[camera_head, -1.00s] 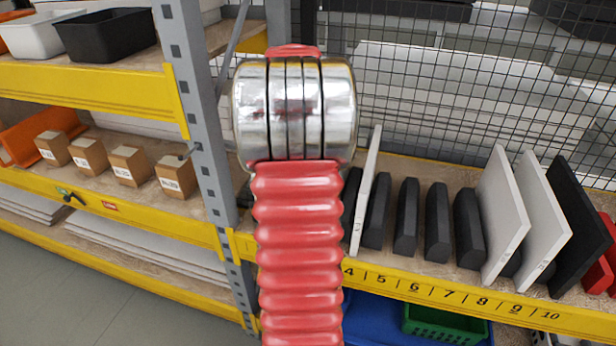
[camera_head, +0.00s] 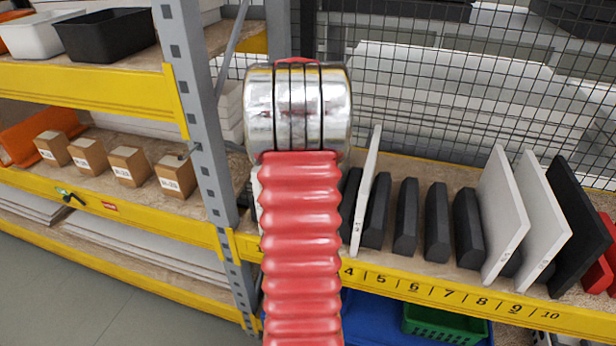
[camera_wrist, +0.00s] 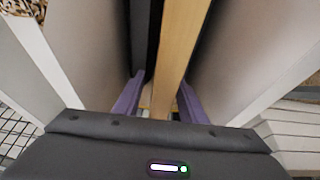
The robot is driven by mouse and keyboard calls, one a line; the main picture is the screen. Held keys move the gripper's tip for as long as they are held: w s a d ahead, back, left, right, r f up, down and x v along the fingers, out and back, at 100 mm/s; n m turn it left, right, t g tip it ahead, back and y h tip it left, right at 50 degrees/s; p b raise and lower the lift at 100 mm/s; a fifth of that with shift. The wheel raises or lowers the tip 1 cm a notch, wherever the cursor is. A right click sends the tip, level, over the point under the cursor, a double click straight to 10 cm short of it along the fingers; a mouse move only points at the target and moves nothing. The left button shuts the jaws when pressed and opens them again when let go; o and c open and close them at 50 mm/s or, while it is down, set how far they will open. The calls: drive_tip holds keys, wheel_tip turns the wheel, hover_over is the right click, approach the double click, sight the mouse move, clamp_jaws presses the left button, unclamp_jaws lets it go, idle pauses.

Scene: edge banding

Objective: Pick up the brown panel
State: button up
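The brown panel (camera_wrist: 176,45) shows in the wrist view as a tan upright edge running away from the camera. My gripper (camera_wrist: 161,80) has two purple fingers, one on each side of this edge. The fingers look apart, with a dark gap between the left finger and the panel. Whether the right finger touches it I cannot tell. In the head view my red arm hides the brown panel and the gripper.
Pale panels (camera_wrist: 95,50) stand close on both sides of the fingers. In the head view a white panel (camera_head: 366,190), black dividers (camera_head: 407,215) and more white panels (camera_head: 503,215) stand along the numbered shelf (camera_head: 430,290). A grey post (camera_head: 200,130) rises left of my arm.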

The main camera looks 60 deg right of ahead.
drive_tip(key=shift+c, duration=0.7)
clamp_jaws()
idle(0.8)
drive_tip(key=shift+d+r, duration=0.1)
drive_tip(key=shift+r, duration=0.05)
